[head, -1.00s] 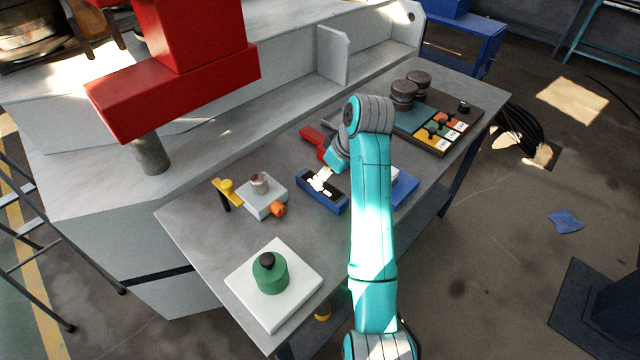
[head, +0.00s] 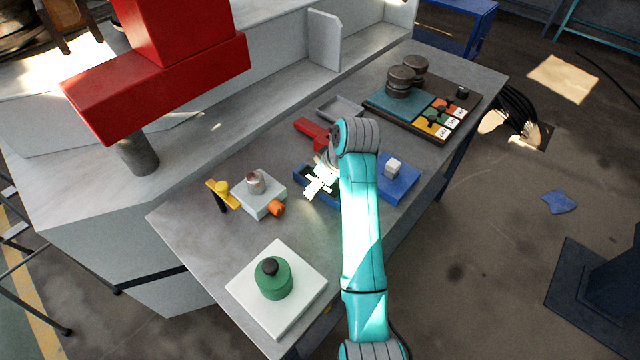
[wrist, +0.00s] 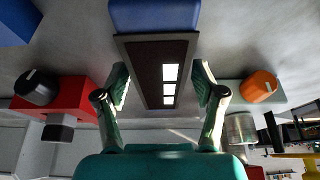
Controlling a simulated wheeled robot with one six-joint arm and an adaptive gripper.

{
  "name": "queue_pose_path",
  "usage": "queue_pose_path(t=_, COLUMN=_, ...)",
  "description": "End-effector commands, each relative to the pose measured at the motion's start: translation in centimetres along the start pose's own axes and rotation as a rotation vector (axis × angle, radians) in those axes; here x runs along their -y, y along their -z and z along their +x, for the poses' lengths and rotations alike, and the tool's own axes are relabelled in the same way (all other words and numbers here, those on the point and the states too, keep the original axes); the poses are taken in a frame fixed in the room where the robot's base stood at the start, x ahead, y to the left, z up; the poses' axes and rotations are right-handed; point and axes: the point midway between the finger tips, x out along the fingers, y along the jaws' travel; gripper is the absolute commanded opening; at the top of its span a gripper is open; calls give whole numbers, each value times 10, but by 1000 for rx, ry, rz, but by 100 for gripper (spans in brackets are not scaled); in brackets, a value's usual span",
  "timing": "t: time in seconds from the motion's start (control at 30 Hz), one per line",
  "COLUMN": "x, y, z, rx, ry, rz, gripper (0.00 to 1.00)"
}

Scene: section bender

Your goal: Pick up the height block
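My gripper (head: 320,184) is over a blue holder (head: 303,174) with a dark top, partly hidden by my arm. In the wrist view my gripper (wrist: 160,86) is open, its fingers apart on either side of a dark, grey-rimmed panel (wrist: 138,62) with several bright white patches. A blue part (wrist: 155,16) adjoins the panel.
A white block with an orange knob (head: 276,208) is to the left. A white plate (head: 305,300) carries a green weight (head: 273,283). A dark board (head: 430,138) is at the back right.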

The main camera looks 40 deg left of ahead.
Motion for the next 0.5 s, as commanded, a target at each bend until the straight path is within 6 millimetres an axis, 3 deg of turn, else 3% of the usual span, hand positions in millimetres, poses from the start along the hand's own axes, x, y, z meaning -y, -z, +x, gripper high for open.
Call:
queue_pose_path(t=0.03, x=0, y=0, z=0, rx=0, ry=0, rz=0, gripper=50)
queue_pose_path(t=0.23, x=0, y=0, z=0, rx=0, ry=0, rz=0, gripper=0)
queue_pose_path(t=0.5, x=0, y=1, z=-1, rx=-2, ry=-1, rz=0, gripper=0)
